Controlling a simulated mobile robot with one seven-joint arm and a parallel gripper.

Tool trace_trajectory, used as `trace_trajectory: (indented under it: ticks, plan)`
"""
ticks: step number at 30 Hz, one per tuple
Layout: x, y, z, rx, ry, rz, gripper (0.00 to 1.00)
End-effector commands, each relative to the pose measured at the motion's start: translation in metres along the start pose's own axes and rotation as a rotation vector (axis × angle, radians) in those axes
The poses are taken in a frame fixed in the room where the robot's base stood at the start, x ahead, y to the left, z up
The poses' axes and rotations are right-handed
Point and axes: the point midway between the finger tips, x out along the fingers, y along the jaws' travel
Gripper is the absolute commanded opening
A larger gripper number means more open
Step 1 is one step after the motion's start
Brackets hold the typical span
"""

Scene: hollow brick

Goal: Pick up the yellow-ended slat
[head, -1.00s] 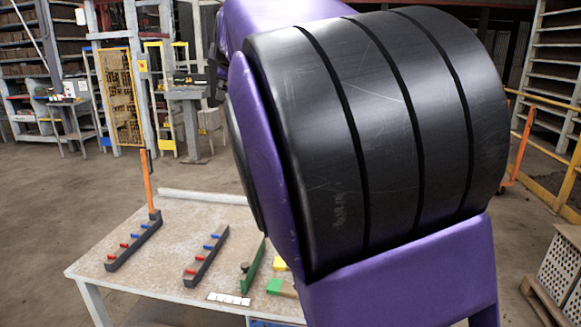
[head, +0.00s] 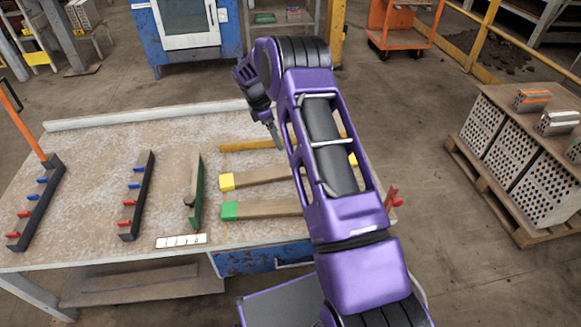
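The yellow-ended slat (head: 262,176) lies on the table, a brown wooden strip with a yellow left end (head: 227,181). My arm hides its middle. A small yellow patch (head: 352,160) shows on the arm's far side, in line with it and perhaps its other end. My gripper (head: 277,138) points down over the table, near an ochre strip (head: 246,145) behind the slat. The gripper appears apart from the yellow-ended slat. Its fingers are small and partly hidden, so their opening is unclear.
A green-ended slat (head: 262,209) lies just in front. A green bar (head: 196,190) and two dark racks with red and blue pegs (head: 137,195) (head: 36,202) stand left. A white marked strip (head: 181,241) lies at the table's front edge. A pallet of hollow bricks (head: 525,150) stands right.

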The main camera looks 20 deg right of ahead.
Motion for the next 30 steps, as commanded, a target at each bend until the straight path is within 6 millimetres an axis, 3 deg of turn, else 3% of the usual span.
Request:
trace_trajectory:
  ticks: [12, 23, 30]
  plan:
    - [0.090, 0.000, -0.001, 0.001, 0.000, 0.000, 1.00]
    - [0.116, -0.001, -0.002, 0.001, 0.001, 0.001, 1.00]
    - [0.151, -0.003, -0.006, 0.000, 0.000, 0.000, 1.00]
